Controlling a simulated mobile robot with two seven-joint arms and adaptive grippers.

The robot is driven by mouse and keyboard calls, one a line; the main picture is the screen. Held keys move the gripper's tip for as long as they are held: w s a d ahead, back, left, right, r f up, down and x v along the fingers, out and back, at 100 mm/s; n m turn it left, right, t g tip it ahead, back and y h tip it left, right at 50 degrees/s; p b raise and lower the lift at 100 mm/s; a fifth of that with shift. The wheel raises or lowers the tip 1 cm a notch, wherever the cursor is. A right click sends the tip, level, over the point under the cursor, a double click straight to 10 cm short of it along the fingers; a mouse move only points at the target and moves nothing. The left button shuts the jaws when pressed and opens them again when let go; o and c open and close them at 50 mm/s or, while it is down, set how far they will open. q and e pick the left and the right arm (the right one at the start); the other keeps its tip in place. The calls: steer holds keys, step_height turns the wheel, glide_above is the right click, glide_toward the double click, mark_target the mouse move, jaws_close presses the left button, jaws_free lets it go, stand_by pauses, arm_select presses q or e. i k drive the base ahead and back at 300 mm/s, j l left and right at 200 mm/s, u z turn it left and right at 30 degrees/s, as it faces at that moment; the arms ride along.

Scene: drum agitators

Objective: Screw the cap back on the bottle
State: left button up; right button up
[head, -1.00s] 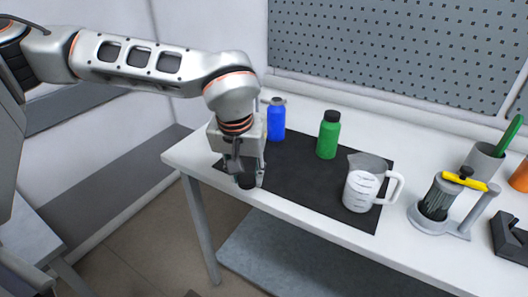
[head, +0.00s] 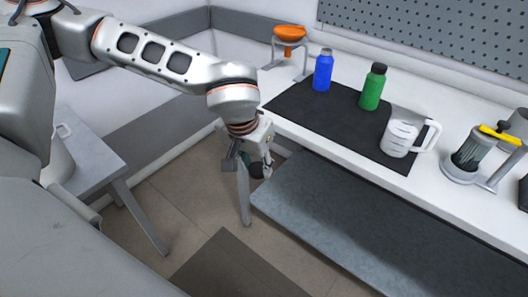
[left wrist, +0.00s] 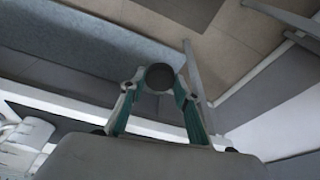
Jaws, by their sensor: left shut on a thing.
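My left gripper (head: 257,166) is shut on a dark round piece that looks like the cap (left wrist: 160,76); it shows between the fingertips in the left wrist view. The gripper is in front of the table's left front edge, over the floor. A blue bottle (head: 323,74) with a grey top stands upright at the back of the black mat. A green bottle (head: 372,91) with a black cap stands upright to its right. The gripper is apart from both bottles. My right gripper is not in view.
A white measuring jug (head: 398,139) stands on the black mat (head: 335,123). An orange funnel (head: 289,33) on a stand is at the back left. A grey holder with a yellow-topped piece (head: 467,154) is at the right. The mat's left part is clear.

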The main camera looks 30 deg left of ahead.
mark_target(324, 62)
steer(key=j+z, duration=0.2)
steer(key=j, duration=0.5)
steer(key=j+z, duration=0.15)
steer(key=j, duration=0.55)
steer(key=j+z, duration=0.2)
steer(key=j, duration=0.55)
steer(key=k+j+z, duration=0.2)
steer(key=j, duration=0.5)
steer(key=i, duration=0.1)
